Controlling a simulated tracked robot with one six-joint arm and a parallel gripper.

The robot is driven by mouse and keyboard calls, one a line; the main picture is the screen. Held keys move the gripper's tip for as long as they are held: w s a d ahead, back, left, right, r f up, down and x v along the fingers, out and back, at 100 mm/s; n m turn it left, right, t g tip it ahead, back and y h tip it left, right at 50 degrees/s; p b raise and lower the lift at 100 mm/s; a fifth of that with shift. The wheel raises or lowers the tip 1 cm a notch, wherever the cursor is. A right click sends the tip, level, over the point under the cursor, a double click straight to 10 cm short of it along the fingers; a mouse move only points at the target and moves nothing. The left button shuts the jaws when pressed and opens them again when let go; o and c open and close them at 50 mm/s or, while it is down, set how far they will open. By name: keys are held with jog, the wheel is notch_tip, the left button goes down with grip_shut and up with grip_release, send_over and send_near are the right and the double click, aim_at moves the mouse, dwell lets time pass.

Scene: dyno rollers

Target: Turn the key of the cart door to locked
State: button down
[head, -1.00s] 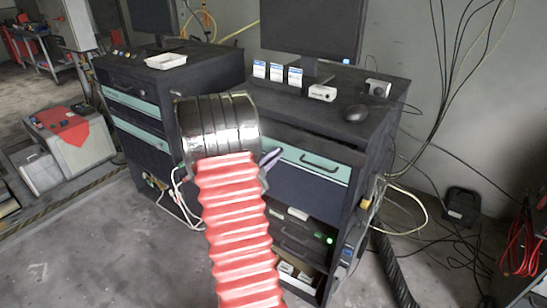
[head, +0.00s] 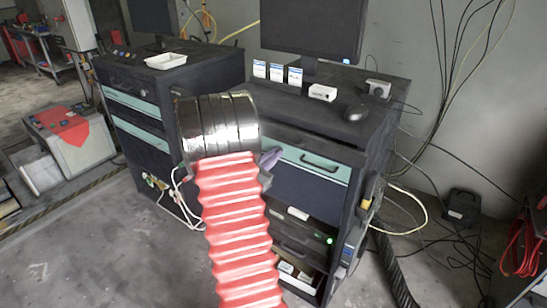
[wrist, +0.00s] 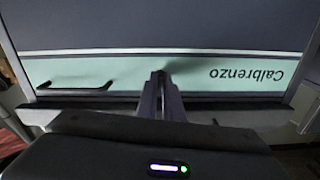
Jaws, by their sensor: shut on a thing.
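The cart door is a dark blue panel (head: 312,187) with a teal strip and a dark handle (head: 320,160), on the front of the right-hand cart. In the wrist view the door (wrist: 215,25) appears upside down, with its handle at left and reversed lettering at right. My gripper (wrist: 160,78) is at the teal strip between handle and lettering, its fingers closed together. The key is not visible; the fingers hide whatever they grip. In the head view my red arm and metal wrist hide most of the gripper, and only a grey edge shows beside the door.
The cart top (head: 290,110) holds a monitor, small boxes and a mouse (head: 355,112). Below the door is an open shelf with devices (head: 300,240). Cables hang at the cart's right side. A second cart (head: 140,100) stands at left. The floor in front is clear.

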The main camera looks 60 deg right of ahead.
jog(key=shift+f+n, duration=0.25)
jog(key=shift+n, duration=0.55)
jog(key=c, duration=1.9)
grip_release()
jog(key=shift+r, duration=0.15)
jog(key=w+a, duration=0.2)
jog(key=a, duration=1.1)
jog(key=shift+a, duration=0.35)
jog(key=shift+w, duration=0.15)
